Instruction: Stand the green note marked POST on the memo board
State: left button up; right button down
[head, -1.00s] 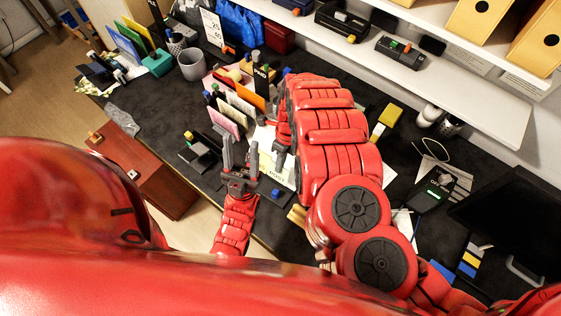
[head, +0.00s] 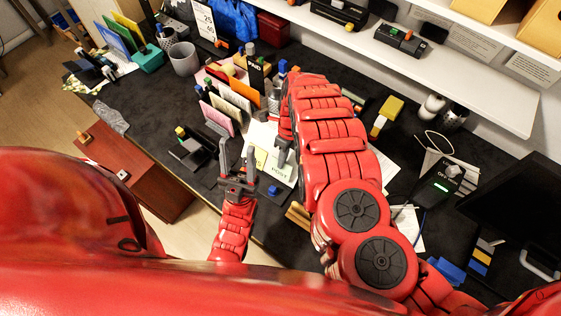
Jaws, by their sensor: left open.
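A pale green note with dark lettering that appears to read POST (head: 281,170) lies on the desk, right of my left gripper. My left gripper (head: 237,150) is open, its two grey fingers pointing away over the desk with nothing between them. A pale yellow note (head: 260,158) lies between it and the green note. My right gripper (head: 283,142) is at the left side of my large red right arm, just beyond the green note. The arm hides much of it, so its opening is unclear. I cannot pick out the memo board with certainty.
An upright rack of coloured cards (head: 236,98) stands beyond my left gripper, with a PAID stamp (head: 254,68) behind. A small blue block (head: 274,190) sits near the front edge. A black holder (head: 195,150) is to the left. A white shelf (head: 460,65) overhangs the back.

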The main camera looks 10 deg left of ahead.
jog(key=shift+w+d+f+b, duration=0.1)
jog(key=shift+w+f+b, duration=0.15)
jog(key=shift+f, duration=0.25)
jog(key=shift+f+b, duration=0.2)
jog(key=shift+b, duration=0.1)
jog(key=shift+s+f, duration=0.4)
jog(key=shift+f, duration=0.15)
dwell(1.1)
jog(key=c, duration=1)
grip_release()
jog(key=shift+o, duration=0.2)
jog(key=shift+r+b, duration=0.1)
jog(key=shift+b, duration=0.2)
